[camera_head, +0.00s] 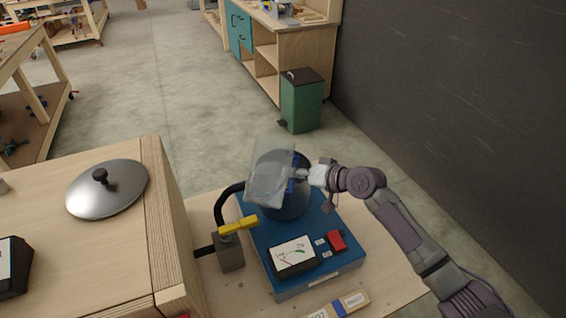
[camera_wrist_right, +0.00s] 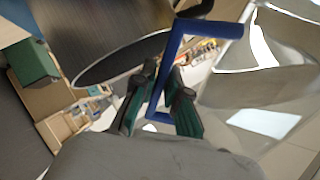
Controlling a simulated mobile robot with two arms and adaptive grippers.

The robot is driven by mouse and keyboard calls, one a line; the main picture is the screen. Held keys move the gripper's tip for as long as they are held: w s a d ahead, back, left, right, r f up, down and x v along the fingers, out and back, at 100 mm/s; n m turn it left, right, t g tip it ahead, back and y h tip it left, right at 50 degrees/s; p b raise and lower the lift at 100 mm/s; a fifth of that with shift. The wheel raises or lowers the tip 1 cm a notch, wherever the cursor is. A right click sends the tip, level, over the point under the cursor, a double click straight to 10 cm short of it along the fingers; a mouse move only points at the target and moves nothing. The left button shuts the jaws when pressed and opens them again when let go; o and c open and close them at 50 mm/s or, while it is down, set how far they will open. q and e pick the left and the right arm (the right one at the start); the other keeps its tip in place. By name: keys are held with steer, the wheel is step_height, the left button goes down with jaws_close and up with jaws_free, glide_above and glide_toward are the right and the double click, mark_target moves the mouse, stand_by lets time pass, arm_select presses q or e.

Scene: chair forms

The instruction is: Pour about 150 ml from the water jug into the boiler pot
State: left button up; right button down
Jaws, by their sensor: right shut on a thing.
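The clear water jug (camera_head: 270,172) is tilted above the dark round boiler pot (camera_head: 292,205) in the head view and hides part of the pot's opening. My right gripper (camera_head: 313,175) is at the jug's right side. In the right wrist view my right gripper (camera_wrist_right: 164,85) is shut on the jug's blue handle (camera_wrist_right: 210,28), and the jug's clear body (camera_wrist_right: 265,85) fills the right side. I cannot make out the water level or a stream. The pot stands on a blue base with a gauge (camera_head: 292,256). My left gripper is not in view.
A yellow-handled valve (camera_head: 238,226) with a black hose stands left of the pot. A red switch (camera_head: 337,241) is on the blue base. A metal lid (camera_head: 107,190) lies on the wooden surface at left. A green bin (camera_head: 302,100) stands beyond, by the dark wall.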

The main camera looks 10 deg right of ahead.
steer(key=shift+s+a, duration=0.1)
steer(key=shift+s+a+r+m+g+p, duration=0.2)
steer(key=shift+m+g+p, duration=0.3)
steer(key=shift+p, duration=0.35)
steer(key=shift+s+a+r+m+g+y+p, duration=0.1)
steer(key=shift+s+r+m+g+y+p, duration=0.25)
steer(key=shift+p, duration=0.75)
steer(key=shift+m+g+y+p, duration=0.25)
steer(key=shift+y+p, duration=0.05)
steer(key=shift+y, duration=0.05)
stand_by(0.9)
steer(key=shift+f, duration=0.15)
stand_by(1.1)
